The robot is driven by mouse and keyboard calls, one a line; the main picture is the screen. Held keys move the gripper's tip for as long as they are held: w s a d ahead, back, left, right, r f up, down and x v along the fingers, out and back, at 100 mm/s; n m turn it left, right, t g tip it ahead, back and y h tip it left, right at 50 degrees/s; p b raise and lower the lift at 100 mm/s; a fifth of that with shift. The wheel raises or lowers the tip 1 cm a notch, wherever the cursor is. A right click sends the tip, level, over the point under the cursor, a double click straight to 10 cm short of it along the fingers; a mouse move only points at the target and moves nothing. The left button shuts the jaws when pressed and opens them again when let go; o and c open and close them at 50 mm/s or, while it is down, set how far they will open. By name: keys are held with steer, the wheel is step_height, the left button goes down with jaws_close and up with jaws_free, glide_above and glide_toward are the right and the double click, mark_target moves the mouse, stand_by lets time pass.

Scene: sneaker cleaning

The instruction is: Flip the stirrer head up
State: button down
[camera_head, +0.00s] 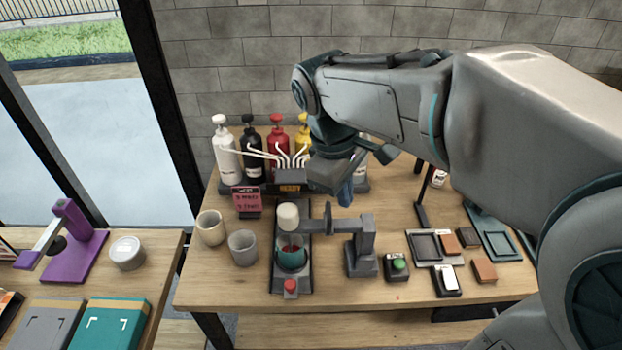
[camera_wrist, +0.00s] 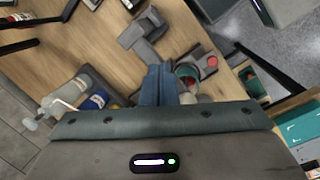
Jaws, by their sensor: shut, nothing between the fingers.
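The stirrer has a grey post (camera_head: 361,248) with a level grey arm (camera_head: 335,226) reaching left. A cream cylinder (camera_head: 288,217) shows at the arm's left end, above a teal cup (camera_head: 291,258) with red contents. The cup stands on a dark base with a red button (camera_head: 290,286). My gripper (camera_head: 345,194) is shut and empty, pointing down behind and above the stirrer arm. In the wrist view, its blue fingers (camera_wrist: 158,84) are together beside the teal cup (camera_wrist: 187,71), with the grey stirrer post (camera_wrist: 140,32) beyond. I cannot tell whether the fingers touch the stirrer.
Pump bottles (camera_head: 276,145) stand at the back, with a pink sign (camera_head: 247,201) before them. A beige cup (camera_head: 211,228) and grey cup (camera_head: 243,248) stand left. A green-button box (camera_head: 397,267) and trays (camera_head: 424,246) lie right. A purple stand (camera_head: 77,240) is on the left table.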

steer(key=w+a+n+h, duration=0.1)
steer(key=a+n, duration=0.1)
steer(key=w+a+n, duration=0.2)
steer(key=a, duration=0.1)
steer(key=w+a+r+n+h, duration=0.1)
steer(key=a+n, duration=0.1)
steer(key=a, duration=0.1)
steer(key=shift+w+a+n+g+h, duration=0.15)
steer(key=shift+w+n+g+h, duration=0.15)
steer(key=shift+w, duration=0.1)
steer(key=shift+w+a+r+n, duration=0.1)
steer(key=shift+w+a+n, duration=0.05)
steer(key=shift+a+n, duration=0.3)
glide_above(313, 222)
step_height(313, 222, down, 9)
steer(key=shift+r, duration=0.1)
